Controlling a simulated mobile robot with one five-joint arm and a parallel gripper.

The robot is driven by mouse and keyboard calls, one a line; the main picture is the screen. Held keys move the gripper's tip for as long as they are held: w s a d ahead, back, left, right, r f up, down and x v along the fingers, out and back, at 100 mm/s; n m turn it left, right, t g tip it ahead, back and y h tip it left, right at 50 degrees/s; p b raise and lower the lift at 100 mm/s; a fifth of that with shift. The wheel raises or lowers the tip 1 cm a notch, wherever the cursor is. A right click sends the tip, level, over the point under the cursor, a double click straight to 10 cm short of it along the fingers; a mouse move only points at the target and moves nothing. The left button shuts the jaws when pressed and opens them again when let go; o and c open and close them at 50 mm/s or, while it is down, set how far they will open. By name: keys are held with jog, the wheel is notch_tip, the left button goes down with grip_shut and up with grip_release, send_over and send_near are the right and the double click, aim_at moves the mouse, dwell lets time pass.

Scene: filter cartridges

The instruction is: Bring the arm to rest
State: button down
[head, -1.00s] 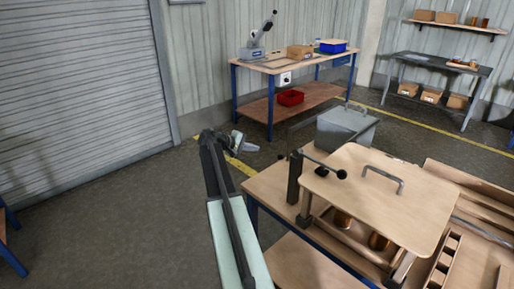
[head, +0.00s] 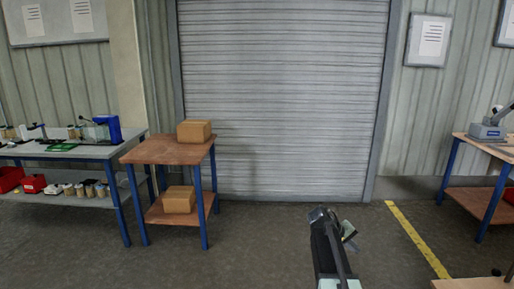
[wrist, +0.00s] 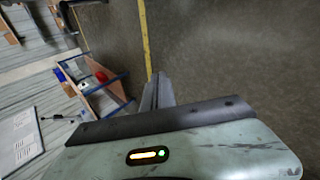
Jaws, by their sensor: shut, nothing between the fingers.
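My arm reaches forward over open floor, low in the right half of the head view. My gripper (head: 347,230) is at its far end, small and partly hidden behind the dark arm link. In the wrist view my gripper's dark fingers (wrist: 156,90) are together with nothing visible between them. The gripper touches nothing that I can see.
A two-tier table (head: 168,150) with cardboard boxes stands left of the roller door (head: 283,90). A grey bench (head: 60,150) with tools is further left. A wooden workbench (head: 490,200) stands at the right edge. The floor (head: 255,245) between them is clear.

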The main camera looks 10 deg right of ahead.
jog(key=s+a+f+y, duration=0.25)
jog(key=s+a, duration=0.25)
jog(key=a, duration=0.5)
jog(key=s+a+f+y, duration=0.25)
jog(key=s+a, duration=0.25)
jog(key=a, duration=0.4)
jog(key=s+a+f+y, duration=0.25)
jog(key=s+a, duration=0.25)
jog(key=a, duration=0.5)
notch_tip(320, 180, up, 15)
jog(key=a+y+p, duration=0.1)
jog(key=p, duration=1.2)
jog(key=shift+s+a+f+m+g+p, duration=0.2)
jog(key=shift+s+m+g+p, duration=0.15)
jog(key=shift+m+g+p, duration=0.05)
